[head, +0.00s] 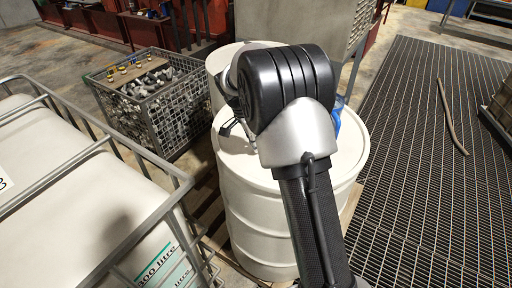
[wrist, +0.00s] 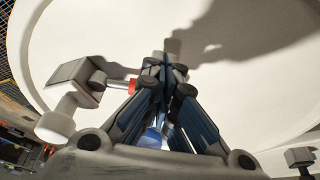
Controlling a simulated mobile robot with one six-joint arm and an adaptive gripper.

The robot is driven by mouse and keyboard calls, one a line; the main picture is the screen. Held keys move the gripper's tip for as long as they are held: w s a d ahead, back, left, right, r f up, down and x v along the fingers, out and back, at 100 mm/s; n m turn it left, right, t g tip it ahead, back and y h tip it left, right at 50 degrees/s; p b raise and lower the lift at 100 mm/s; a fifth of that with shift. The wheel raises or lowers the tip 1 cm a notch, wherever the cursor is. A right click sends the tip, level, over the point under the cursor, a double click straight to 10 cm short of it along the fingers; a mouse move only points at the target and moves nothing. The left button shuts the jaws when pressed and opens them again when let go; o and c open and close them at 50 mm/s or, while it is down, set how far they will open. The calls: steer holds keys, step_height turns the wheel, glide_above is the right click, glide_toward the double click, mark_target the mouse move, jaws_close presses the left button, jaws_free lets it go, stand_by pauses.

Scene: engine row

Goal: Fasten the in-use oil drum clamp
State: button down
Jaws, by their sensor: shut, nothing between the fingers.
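A cream-white oil drum (head: 270,215) stands upright in the middle of the head view, its top partly covered by my arm. In the wrist view its pale lid (wrist: 100,35) fills most of the picture, with my shadow on it. My gripper (wrist: 172,62) is shut and empty over the lid; I cannot tell whether the tips touch it. A grey fitting with a red band (wrist: 132,86) is left of the fingers. A blue part (wrist: 152,138) shows behind them. A blue item (head: 337,118) is partly hidden behind my arm in the head view. I cannot make out the clamp.
A second white drum (head: 217,64) stands behind. A wire crate of metal parts (head: 158,105) is at the back left. A caged white tank (head: 85,215) fills the left front. A dark floor grating (head: 430,190) with a hose (head: 452,118) lies to the right, mostly clear.

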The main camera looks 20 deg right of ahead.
steer(key=d+m, duration=0.1)
steer(key=w+d+m+g+p, duration=0.1)
steer(key=m, duration=0.1)
steer(key=shift+r, duration=0.1)
steer(key=d+m, duration=0.1)
steer(key=d+m+p, duration=0.1)
steer(key=shift+w+m+g, duration=0.25)
steer(key=shift+m+g, duration=0.05)
steer(key=d+m+p, duration=0.1)
steer(key=d+m+g+y, duration=0.1)
steer(key=m, duration=0.1)
steer(key=shift+d+m+p, duration=0.25)
steer(key=shift+m+p, duration=0.05)
steer(key=shift+p, duration=0.1)
steer(key=shift+s+d, duration=0.15)
steer(key=shift+d, duration=0.3)
steer(key=v, duration=1.2)
steer(key=shift+s, duration=0.1)
